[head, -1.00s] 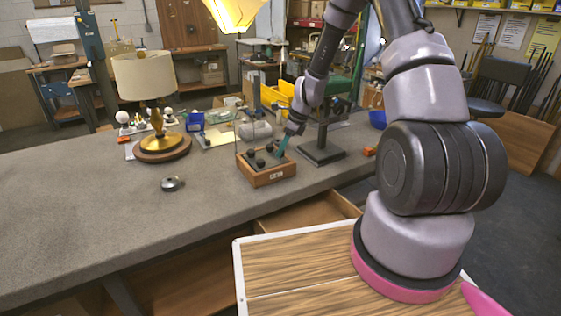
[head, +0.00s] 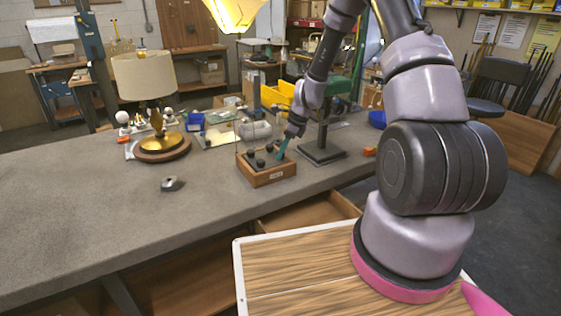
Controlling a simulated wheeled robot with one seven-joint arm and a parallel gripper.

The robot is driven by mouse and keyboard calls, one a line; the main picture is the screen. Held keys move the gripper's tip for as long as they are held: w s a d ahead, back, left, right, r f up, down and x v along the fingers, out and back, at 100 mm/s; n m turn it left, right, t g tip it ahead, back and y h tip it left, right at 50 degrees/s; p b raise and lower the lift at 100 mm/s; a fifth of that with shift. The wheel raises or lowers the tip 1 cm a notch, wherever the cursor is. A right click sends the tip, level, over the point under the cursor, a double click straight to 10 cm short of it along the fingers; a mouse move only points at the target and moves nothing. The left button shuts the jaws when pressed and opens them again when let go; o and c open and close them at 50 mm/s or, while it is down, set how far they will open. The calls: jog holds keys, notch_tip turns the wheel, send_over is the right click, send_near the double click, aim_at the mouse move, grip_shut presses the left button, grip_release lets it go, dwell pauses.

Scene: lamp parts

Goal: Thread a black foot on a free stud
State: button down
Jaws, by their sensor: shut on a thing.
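A wooden box (head: 268,179) with a label on its front stands on the workbench and holds several small black feet (head: 260,162). My gripper (head: 280,154), with teal fingers, points down into the right side of this box. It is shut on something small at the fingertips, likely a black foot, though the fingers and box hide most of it. A small grey metal piece (head: 172,184) lies alone on the bench at left. I cannot make out a free stud on it or elsewhere at this size.
A lamp (head: 146,80) with a cream shade stands on a round wooden base at back left. A dark-based stand (head: 322,153) is close right of the box. Blue and yellow bins stand behind. The bench's front left is clear.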

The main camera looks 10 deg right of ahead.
jog(key=shift+f, duration=0.25)
dwell(0.5)
jog(key=c, duration=1.2)
grip_release()
jog(key=shift+c, duration=0.2)
grip_shut()
jog(key=shift+s+f, duration=0.15)
jog(key=m+t+h, duration=0.1)
jog(key=m, duration=0.3)
jog(key=shift+s+a, duration=0.1)
jog(key=shift+s, duration=0.05)
jog(key=m, duration=0.3)
jog(key=shift+f+t+h, duration=0.1)
jog(key=shift+t+h, duration=0.3)
